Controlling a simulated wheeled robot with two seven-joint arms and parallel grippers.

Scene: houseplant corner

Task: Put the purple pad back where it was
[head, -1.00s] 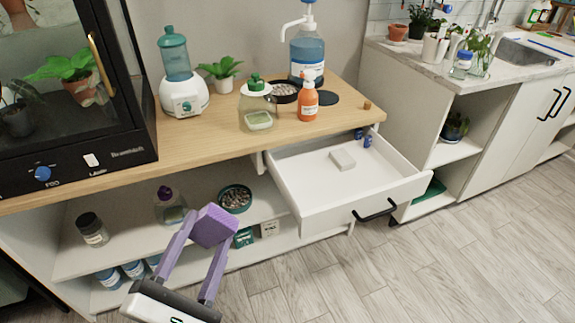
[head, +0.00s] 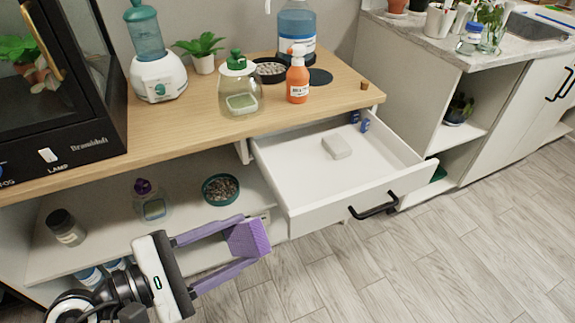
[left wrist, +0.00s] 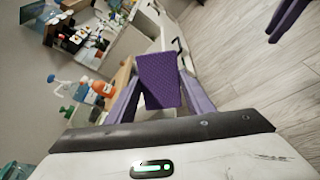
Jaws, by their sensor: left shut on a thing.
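The purple pad (head: 248,238) is a small textured block held between the fingertips of my left gripper (head: 240,240). In the head view the gripper points right, in front of the lower shelf and left of the open drawer's front. The pad (left wrist: 158,80) also shows in the left wrist view, with a finger on each side. The open white drawer (head: 290,180) holds a small pale block (head: 336,146) and blue items (head: 362,122) at its back. My right gripper (left wrist: 285,18) shows only in part at the top right of the left wrist view.
The wooden counter (head: 190,125) bears a blender-like device (head: 155,60), a glass jar (head: 240,90) and an orange pump bottle (head: 298,78). The shelf below holds a dark jar (head: 65,228), a purple-capped bottle (head: 150,202) and a pebble bowl (head: 220,188). Floor to the right is clear.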

